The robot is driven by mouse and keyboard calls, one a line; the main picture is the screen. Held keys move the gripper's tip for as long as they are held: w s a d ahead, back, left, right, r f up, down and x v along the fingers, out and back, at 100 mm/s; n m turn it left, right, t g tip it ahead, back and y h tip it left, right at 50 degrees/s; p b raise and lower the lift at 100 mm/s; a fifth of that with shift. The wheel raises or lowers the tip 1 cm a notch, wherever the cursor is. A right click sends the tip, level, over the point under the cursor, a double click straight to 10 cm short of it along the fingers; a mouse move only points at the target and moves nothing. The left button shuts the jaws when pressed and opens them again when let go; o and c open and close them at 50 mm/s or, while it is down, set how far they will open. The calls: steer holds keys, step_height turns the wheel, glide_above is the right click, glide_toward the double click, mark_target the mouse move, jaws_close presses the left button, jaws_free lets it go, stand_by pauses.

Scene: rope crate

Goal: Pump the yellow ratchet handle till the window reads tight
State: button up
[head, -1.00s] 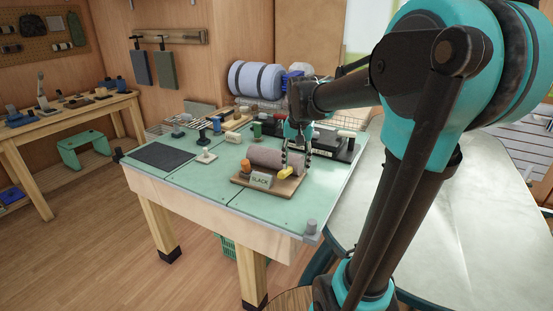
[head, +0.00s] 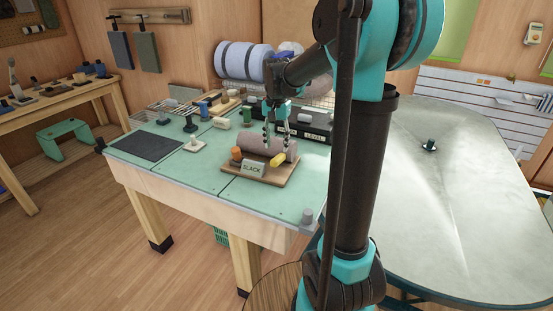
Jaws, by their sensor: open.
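The ratchet unit sits on a wooden board (head: 233,176) on the green-topped workbench. Its grey-brown roll (head: 262,146) lies across the back of the board. The yellow handle (head: 278,160) is at the right front of the roll, low on the board. The window plate (head: 252,170) at the front reads SLACK. An orange knob (head: 236,154) stands at the left end. My gripper (head: 277,150) points down over the roll with its fingers apart, just behind and above the yellow handle. Whether a finger touches the roll or handle, I cannot tell.
A black case marked LEVEL (head: 312,130) lies behind the unit. A white block with a black knob (head: 194,145) and a dark mat (head: 147,146) are to the left. A grey post (head: 308,215) stands at the near corner. The grey table (head: 440,220) at right is mostly clear.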

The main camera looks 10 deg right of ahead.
mark_target(277, 158)
step_height(277, 158, down, 7)
steer(key=shift+r, duration=0.1)
steer(key=shift+c, duration=0.5)
jaws_close()
